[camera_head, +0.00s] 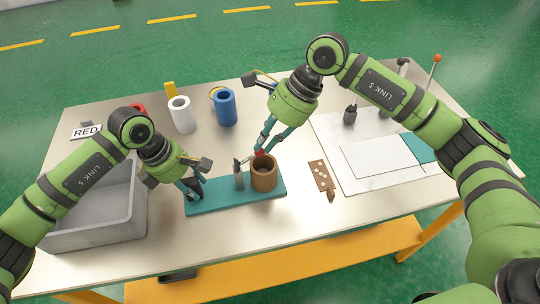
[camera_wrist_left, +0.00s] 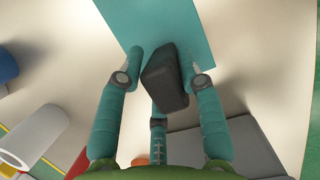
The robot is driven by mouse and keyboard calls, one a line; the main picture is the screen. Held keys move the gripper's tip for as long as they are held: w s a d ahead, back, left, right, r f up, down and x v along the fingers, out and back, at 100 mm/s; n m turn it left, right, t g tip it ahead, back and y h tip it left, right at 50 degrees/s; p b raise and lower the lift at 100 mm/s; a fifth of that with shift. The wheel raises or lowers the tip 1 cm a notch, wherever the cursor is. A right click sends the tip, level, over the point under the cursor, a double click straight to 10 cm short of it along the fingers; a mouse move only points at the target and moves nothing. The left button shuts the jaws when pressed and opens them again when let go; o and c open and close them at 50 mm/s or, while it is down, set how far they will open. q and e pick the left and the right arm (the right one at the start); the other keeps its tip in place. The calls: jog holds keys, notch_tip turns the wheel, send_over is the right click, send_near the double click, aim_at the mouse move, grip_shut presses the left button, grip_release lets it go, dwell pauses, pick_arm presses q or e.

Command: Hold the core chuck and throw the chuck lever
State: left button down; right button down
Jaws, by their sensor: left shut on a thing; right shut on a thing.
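The core chuck has a teal base plate (camera_head: 218,195) lying on the table. A grey upright plate (camera_head: 238,180) and a brown core (camera_head: 264,177) stand on it. My left gripper (camera_head: 191,188) is at the base's left end. In the left wrist view its fingers (camera_wrist_left: 165,68) are shut about a dark block (camera_wrist_left: 166,82) over the teal base (camera_wrist_left: 170,25). My right gripper (camera_head: 262,149) is shut at the chuck lever's red knob (camera_head: 259,153), above the core's rim. The lever's shaft is mostly hidden by the fingers and the core.
A grey bin (camera_head: 95,230) stands left of the chuck. White (camera_head: 182,115) and blue (camera_head: 225,107) rolls stand behind it. A brown holed card (camera_head: 320,176) and a white board (camera_head: 355,180) lie to the right. A sign reading RED (camera_head: 86,132) is at the back left.

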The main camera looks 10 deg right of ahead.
pick_arm(q)
jog(key=shift+s+d, duration=0.15)
jog(key=shift+d, duration=0.15)
pick_arm(e)
jog(key=shift+s+a, duration=0.2)
jog(key=shift+a, duration=0.15)
jog(key=shift+a+r, duration=0.5)
